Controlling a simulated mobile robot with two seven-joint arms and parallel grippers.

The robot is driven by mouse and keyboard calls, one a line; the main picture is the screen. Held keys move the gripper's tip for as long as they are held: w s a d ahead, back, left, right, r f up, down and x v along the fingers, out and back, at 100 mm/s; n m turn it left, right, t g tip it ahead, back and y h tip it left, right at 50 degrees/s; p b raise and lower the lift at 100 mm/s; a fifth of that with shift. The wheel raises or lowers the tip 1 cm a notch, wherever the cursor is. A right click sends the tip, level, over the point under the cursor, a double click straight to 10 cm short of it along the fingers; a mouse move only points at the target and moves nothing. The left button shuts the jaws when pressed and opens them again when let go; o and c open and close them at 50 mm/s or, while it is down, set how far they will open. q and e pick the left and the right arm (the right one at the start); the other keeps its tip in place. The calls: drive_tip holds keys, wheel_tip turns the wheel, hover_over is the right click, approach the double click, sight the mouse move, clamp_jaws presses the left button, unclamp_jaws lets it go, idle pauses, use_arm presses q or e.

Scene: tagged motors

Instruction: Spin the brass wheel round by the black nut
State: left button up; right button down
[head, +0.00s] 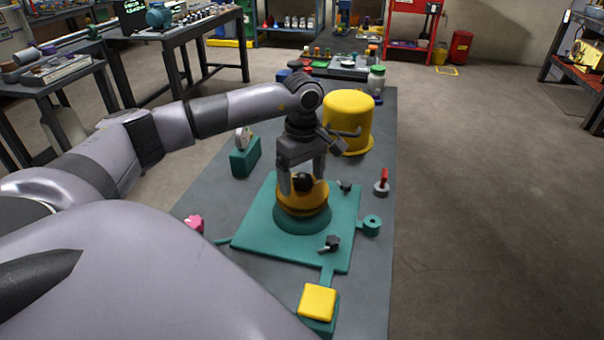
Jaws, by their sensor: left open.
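The brass wheel (302,204) sits on a round teal base on the teal plate (262,228) in the middle of the bench. The black nut (303,182) is on top of the wheel at its centre. My left gripper (303,186) points down over the wheel. Its two fingers are apart, one on each side of the black nut. I cannot tell whether the fingers touch the nut. My right gripper does not show.
A yellow domed cover (348,122) stands behind the wheel. Black clamp knobs (331,243) sit on the plate. A yellow block (317,302) is in front, a red-handled piece (383,182) at right, a pink knob (194,224) at left. Jars crowd the bench's far end.

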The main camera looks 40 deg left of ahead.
use_arm(q)
drive_tip(key=n+p, duration=0.1)
drive_tip(key=n, duration=0.6)
drive_tip(key=n+p, duration=0.1)
drive_tip(key=n, duration=0.3)
drive_tip(key=shift+s+p, duration=0.1)
drive_tip(key=shift+p, duration=0.2)
drive_tip(key=n, duration=0.2)
drive_tip(key=shift+n, duration=0.3)
